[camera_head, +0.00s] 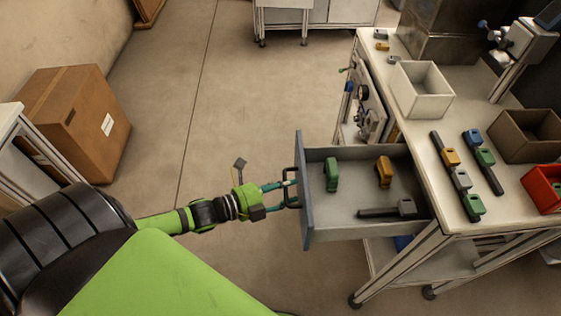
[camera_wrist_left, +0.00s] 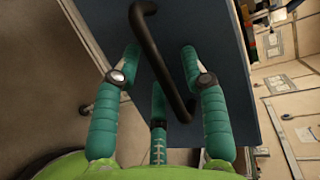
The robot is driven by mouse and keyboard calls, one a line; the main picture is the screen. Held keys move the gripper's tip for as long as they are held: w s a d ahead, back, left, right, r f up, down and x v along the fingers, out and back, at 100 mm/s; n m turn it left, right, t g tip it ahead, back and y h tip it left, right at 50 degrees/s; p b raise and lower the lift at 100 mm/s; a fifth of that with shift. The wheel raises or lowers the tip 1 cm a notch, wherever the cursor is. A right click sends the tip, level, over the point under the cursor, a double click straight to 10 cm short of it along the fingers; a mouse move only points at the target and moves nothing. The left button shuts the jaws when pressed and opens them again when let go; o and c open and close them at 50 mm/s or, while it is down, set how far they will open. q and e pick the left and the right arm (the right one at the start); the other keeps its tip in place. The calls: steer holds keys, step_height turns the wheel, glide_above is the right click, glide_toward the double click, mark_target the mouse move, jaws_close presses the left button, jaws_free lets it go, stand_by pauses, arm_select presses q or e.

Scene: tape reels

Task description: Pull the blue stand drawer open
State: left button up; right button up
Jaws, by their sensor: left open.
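The blue stand drawer (camera_head: 305,193) is pulled well out from under the workbench, its blue-grey front facing left. Its dark bar handle (camera_head: 290,187) is on that front. My left gripper (camera_head: 284,187) is at the handle, coming from the left. In the left wrist view the handle (camera_wrist_left: 162,62) runs between the spread teal fingers of my left gripper (camera_wrist_left: 160,70), and the fingers look apart from it. Inside the drawer lie a green piece (camera_head: 331,175), an orange piece (camera_head: 383,171) and a dark bar with a grey block (camera_head: 388,210). My right gripper is out of view.
The workbench (camera_head: 415,137) holds a white bin (camera_head: 421,91), a brown bin (camera_head: 527,135), a red bin (camera_head: 543,187) and several coloured pieces on dark rails. A cardboard box (camera_head: 78,127) stands on the floor at the left. The floor left of the drawer is clear.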

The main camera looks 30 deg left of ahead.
arm_select(q)
steer(key=v, duration=1.2)
stand_by(0.5)
